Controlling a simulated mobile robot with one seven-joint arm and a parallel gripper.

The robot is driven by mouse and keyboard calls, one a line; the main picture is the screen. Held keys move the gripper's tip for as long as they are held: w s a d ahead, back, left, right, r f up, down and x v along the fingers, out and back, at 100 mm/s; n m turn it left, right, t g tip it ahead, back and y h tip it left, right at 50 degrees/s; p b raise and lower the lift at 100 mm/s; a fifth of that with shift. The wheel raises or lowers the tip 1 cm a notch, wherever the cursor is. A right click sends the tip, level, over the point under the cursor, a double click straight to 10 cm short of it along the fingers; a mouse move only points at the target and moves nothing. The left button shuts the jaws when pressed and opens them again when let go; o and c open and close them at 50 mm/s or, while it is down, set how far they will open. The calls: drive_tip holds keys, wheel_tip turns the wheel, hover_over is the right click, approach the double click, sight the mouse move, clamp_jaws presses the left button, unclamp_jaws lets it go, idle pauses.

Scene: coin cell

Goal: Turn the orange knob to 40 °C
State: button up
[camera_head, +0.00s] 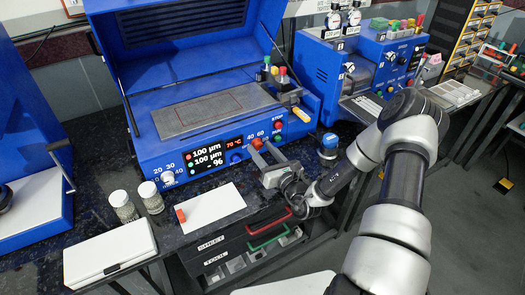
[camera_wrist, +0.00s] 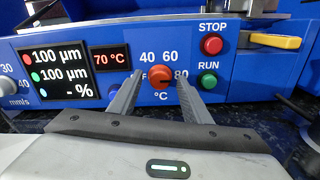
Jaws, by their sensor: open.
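The orange knob (camera_wrist: 160,77) is on the front panel of the blue coating machine, with 40 at its upper left, 60 at its upper right and 80 at its right. A dark mark on it seems to point right, towards 80, but it is small. The red display (camera_wrist: 111,58) left of it reads 70 °C. My gripper (camera_wrist: 158,86) is open, with one finger on each side of the knob; I cannot tell whether they touch it. In the head view my gripper (camera_head: 267,157) is at the panel and the knob (camera_head: 256,143) is partly hidden.
The red STOP button (camera_wrist: 212,45) and green RUN button (camera_wrist: 208,81) sit close to the right of the knob. A blue-capped bottle (camera_head: 328,146) stands right of my gripper.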

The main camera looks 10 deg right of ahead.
drive_tip(key=c, duration=1)
drive_tip(key=shift+c, duration=0.2)
